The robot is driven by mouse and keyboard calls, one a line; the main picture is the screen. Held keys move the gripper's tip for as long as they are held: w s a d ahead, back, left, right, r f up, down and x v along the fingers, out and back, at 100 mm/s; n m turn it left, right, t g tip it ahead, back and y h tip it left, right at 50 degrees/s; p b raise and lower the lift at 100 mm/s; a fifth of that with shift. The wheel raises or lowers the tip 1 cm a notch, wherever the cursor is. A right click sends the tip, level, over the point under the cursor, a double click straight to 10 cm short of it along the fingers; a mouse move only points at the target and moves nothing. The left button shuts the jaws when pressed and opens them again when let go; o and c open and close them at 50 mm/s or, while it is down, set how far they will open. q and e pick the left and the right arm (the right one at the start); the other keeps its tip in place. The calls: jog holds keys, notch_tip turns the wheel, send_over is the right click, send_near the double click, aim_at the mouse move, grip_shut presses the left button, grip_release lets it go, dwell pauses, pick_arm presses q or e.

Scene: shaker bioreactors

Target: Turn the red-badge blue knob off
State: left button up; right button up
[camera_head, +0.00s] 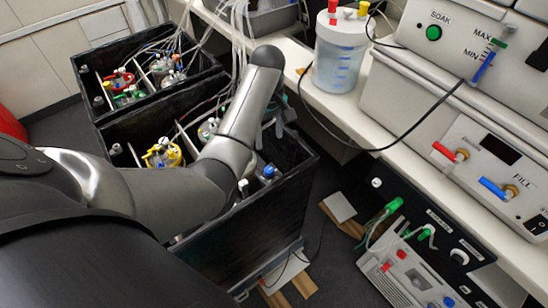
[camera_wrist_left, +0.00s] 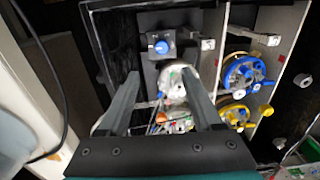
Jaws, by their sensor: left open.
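A small blue knob (camera_wrist_left: 162,46) sits on a grey block in the black box, just beyond my left fingertips in the left wrist view. A blue knob also shows in the head view (camera_head: 269,171), near the box's right end. I cannot make out a red badge on it. My left gripper (camera_wrist_left: 161,73) is open, its two fingers apart over the box. A glass vessel with a white top (camera_wrist_left: 172,84) shows between the fingers, below the knob. In the head view my left gripper (camera_head: 272,125) is partly hidden by my arm. My right gripper is not in view.
The black box (camera_head: 248,225) holds vessels, tubes and a yellow-ringed vessel (camera_head: 162,153); a second black box (camera_head: 90,70) stands behind. A bench with a white-lidded jar (camera_head: 341,50) and a FILL panel (camera_head: 490,165) is at the right. Tubes hang near my arm.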

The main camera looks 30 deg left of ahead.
pick_arm(q)
jog(key=b, duration=0.2)
send_near(269, 169)
jog(key=shift+s+f, duration=0.2)
notch_tip(269, 169, down, 8)
jog(key=shift+w+r+b, duration=0.15)
jog(key=shift+r+b, duration=0.1)
jog(key=shift+b, duration=1)
jog(key=shift+f, duration=0.55)
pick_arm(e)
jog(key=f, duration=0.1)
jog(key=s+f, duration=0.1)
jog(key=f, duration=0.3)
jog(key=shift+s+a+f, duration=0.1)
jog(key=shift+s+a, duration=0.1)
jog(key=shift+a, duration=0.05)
pick_arm(q)
jog(key=shift+c, duration=0.2)
grip_shut()
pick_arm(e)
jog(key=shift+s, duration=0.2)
